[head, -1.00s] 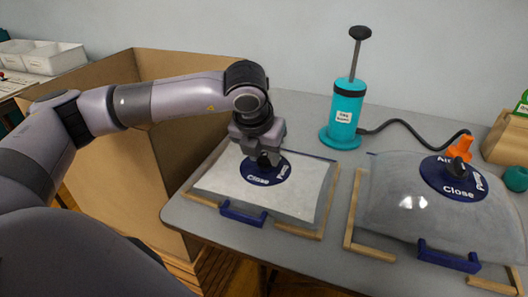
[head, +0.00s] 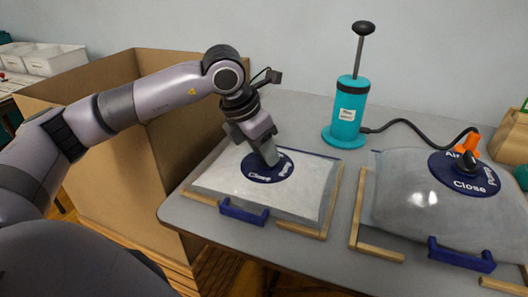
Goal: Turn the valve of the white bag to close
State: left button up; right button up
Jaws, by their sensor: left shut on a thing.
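The white bag (head: 222,180) lies fairly flat on the table at the centre, with a blue clip (head: 243,211) at its front edge. Its round dark-blue valve dial (head: 252,173) shows the words "Close" and "Pump" on the near and right sides. My left gripper (head: 269,157) is tilted down onto the middle of this dial. It is shut on the valve knob, which the fingers hide, so I cannot tell where the knob points. My right gripper is not in view.
A puffed grey bag (head: 400,205) with a similar dial and black knob (head: 466,160) lies at the right. A teal pump (head: 346,113) stands behind, its black hose (head: 408,122) running to an orange fitting (head: 468,142). Wooden strips border both bags. A cardboard box (head: 105,160) stands left.

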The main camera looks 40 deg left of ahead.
pick_arm(q)
jog(key=shift+a+m+h, duration=0.1)
jog(key=shift+m+h, duration=0.2)
jog(key=shift+m, duration=0.6)
jog(key=shift+w+m+g+h, duration=0.1)
jog(key=shift+m+g+h, duration=0.25)
jog(key=shift+m, duration=0.65)
jog(key=m+g+h+p, duration=0.1)
jog(key=m, duration=0.2)
jog(key=shift+w+a+r+p, duration=0.1)
jog(key=shift+w+a+p, duration=0.05)
jog(key=shift+p, duration=0.15)
jog(key=shift+m+g+p, duration=0.3)
jog(key=shift+m+g, duration=0.05)
jog(key=shift+m, duration=0.65)
jog(key=shift+w+m+g+h+p, duration=0.1)
jog(key=shift+m+g+h+p, duration=0.25)
jog(key=shift+m, duration=0.65)
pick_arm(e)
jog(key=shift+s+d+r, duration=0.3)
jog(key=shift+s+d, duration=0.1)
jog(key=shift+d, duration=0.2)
pick_arm(q)
jog(key=shift+m, duration=0.3)
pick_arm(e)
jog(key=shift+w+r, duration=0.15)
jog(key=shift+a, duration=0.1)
